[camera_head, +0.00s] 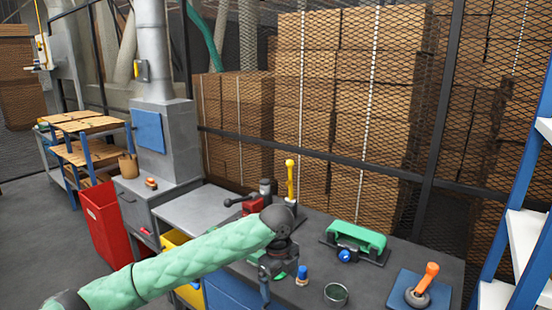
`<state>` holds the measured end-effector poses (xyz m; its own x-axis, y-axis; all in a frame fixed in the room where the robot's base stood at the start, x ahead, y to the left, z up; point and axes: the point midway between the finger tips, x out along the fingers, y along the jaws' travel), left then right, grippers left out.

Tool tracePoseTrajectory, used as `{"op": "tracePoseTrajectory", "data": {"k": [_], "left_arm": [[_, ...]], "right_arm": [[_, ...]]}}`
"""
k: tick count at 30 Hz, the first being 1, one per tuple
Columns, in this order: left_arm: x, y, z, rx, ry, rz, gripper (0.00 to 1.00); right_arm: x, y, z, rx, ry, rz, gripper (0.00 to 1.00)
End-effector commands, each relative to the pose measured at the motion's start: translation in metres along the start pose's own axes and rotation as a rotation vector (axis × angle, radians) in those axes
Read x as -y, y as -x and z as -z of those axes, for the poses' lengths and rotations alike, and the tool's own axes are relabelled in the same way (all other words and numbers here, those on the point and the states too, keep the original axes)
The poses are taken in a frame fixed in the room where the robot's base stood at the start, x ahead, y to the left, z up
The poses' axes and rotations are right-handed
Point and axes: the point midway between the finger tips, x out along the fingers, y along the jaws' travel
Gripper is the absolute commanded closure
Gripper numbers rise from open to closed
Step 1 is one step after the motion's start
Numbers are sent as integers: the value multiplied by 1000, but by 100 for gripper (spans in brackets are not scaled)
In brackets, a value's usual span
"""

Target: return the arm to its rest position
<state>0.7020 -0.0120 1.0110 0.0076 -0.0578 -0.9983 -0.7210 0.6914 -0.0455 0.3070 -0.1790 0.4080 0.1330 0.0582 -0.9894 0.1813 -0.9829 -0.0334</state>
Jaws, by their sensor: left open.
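My left arm (190,262), in a green padded sleeve, reaches in from the lower left over the workbench (310,235). Its dark wrist (278,222) is bent downward. My left gripper (272,281) points down over the front part of the bench and is open. I see nothing held in it. Its fingers are small and partly dark against the bench. My right gripper is not in view.
A green device (357,236), an orange-handled tool (424,279) and a yellow-topped lever (290,180) are on the bench. A red bin (107,225) stands left; blue shelving (515,240) is right.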

Motion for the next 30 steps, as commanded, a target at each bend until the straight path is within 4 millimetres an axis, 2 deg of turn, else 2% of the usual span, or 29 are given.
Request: {"op": "tracePoseTrajectory", "data": {"k": [9, 12, 21, 26, 30], "left_arm": [[-10, -31, 35, -60, 101, 65, 9], [-15, -43, 48, -89, 161, 98, 9], [-36, -72, 80, -176, 366, 183, 9], [-51, -86, 91, -219, 493, 220, 9], [-66, -98, 98, -254, 613, 248, 9]], "right_arm": [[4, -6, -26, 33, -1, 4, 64], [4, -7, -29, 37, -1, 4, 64], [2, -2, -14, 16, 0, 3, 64], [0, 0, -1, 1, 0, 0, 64], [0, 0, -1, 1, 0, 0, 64]]}}
